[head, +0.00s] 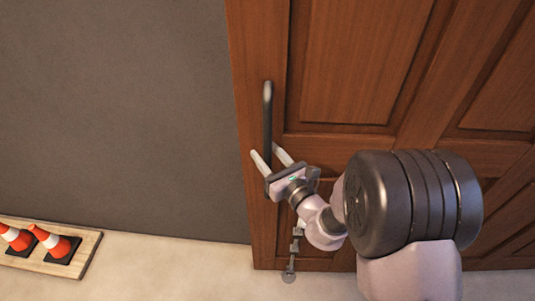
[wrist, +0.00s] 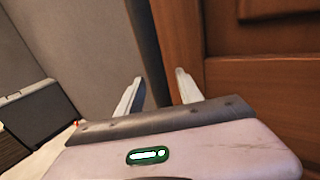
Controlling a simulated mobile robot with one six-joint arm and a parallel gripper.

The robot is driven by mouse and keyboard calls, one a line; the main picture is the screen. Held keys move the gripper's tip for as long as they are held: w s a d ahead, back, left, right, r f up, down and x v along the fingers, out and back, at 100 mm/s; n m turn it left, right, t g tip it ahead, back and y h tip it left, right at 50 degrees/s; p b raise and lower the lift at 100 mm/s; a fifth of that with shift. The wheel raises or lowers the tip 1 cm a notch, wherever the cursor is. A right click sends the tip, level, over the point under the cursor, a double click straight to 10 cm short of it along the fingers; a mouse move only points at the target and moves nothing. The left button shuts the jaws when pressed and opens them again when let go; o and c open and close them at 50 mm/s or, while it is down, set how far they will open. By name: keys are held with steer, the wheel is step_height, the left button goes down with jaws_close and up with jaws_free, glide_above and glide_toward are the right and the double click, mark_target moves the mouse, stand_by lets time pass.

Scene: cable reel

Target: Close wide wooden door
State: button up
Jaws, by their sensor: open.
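The wide wooden door (head: 365,60) is reddish brown with raised panels and fills the right of the head view. It also shows at the right of the wrist view (wrist: 265,85). A dark vertical bar handle (head: 267,110) is near the door's left edge. My gripper (head: 270,157) is open, with its two pale fingers apart at the handle's lower end. In the wrist view a dark upright bar, seemingly the handle (wrist: 148,50), stands between the fingers (wrist: 157,83). Contact cannot be told. How far the door stands open is unclear.
A grey wall (head: 120,110) is left of the door. Orange-and-white cones (head: 55,243) stand on a wooden board (head: 85,255) at lower left. A small grey metal piece (head: 291,262) is near the door's bottom. Pale floor (head: 190,270) between is clear. A dark boxy object (wrist: 35,115) shows left in the wrist view.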

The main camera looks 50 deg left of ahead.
jaws_close()
stand_by(1.4)
